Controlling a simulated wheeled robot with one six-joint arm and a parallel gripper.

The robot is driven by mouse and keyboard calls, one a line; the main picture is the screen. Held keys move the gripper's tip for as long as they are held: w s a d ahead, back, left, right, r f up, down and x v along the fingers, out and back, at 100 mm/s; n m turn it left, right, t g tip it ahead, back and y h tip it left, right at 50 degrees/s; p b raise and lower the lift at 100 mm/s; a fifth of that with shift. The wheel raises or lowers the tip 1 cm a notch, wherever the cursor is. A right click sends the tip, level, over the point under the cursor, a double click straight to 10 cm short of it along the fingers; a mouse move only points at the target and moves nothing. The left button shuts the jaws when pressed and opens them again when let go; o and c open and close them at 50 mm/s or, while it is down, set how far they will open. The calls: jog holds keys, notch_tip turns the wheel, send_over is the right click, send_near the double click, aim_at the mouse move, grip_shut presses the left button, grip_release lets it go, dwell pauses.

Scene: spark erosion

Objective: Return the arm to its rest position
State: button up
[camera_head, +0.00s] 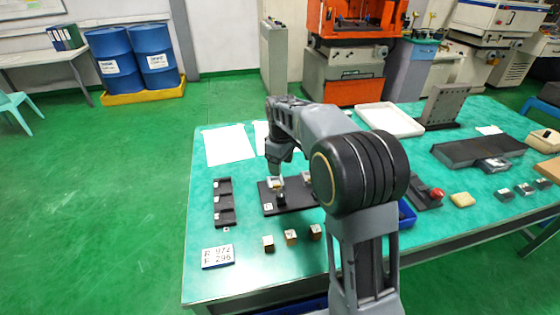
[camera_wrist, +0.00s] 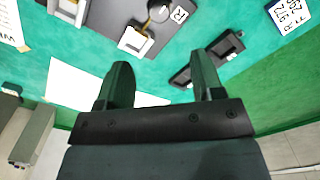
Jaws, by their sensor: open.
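My arm (camera_head: 300,120) reaches out over the green table, bent downward at its far end. My gripper (camera_head: 276,172) is near the left end of a dark plate (camera_head: 292,200) in the head view. In the wrist view, the two fingers of my gripper (camera_wrist: 160,78) stand apart, with only table and white paper visible between them. The dark plate (camera_wrist: 180,32) also shows in the wrist view, beyond the fingers, with a pale square-framed part (camera_wrist: 135,41) on it. My arm hides part of the plate in the head view.
A dark slotted rack (camera_head: 223,203) lies left of the plate. Several small metal cubes (camera_head: 290,237) and a number card (camera_head: 218,256) lie at the front. White paper (camera_head: 229,145) lies behind. A white tray (camera_head: 390,120) and a red button (camera_head: 438,194) are right.

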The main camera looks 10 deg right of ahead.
jog(key=s+d+r+m+t, duration=0.1)
jog(key=s+m, duration=0.3)
jog(key=s, duration=0.7)
jog(key=s+d+m+t, duration=0.1)
jog(key=s+m, duration=0.4)
jog(key=s, duration=0.7)
jog(key=shift+r+t+p, duration=0.35)
jog(key=shift+t+p, duration=0.1)
jog(key=shift+t, duration=0.35)
